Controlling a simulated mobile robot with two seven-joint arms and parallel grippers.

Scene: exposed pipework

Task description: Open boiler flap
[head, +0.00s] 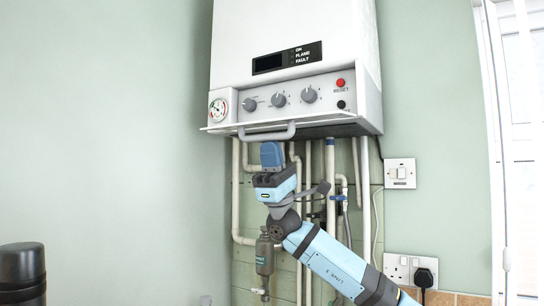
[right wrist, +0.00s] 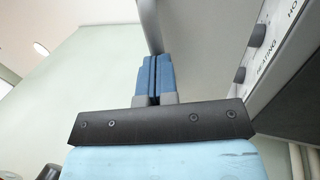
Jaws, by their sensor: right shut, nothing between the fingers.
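The white boiler (head: 295,40) hangs on the wall. Its flap (head: 225,128) is folded down at the bottom front, seen nearly edge-on, with a grey bar handle (head: 267,134) on its front edge. The control panel with knobs and a gauge is exposed above it. My right gripper (head: 271,150) points up just below the handle, its blue fingers together and empty. Whether the fingertips touch the handle or flap is unclear. In the right wrist view the shut fingers (right wrist: 153,72) point toward a pale panel, with the knobs (right wrist: 258,35) at the right. My left gripper is out of view.
Several cream pipes (head: 308,170) run down the wall below the boiler, behind my right arm. A grey-green canister (head: 264,257) hangs among them. A switch (head: 400,173) and a socket with a black plug (head: 423,277) are at the right. The left wall is bare.

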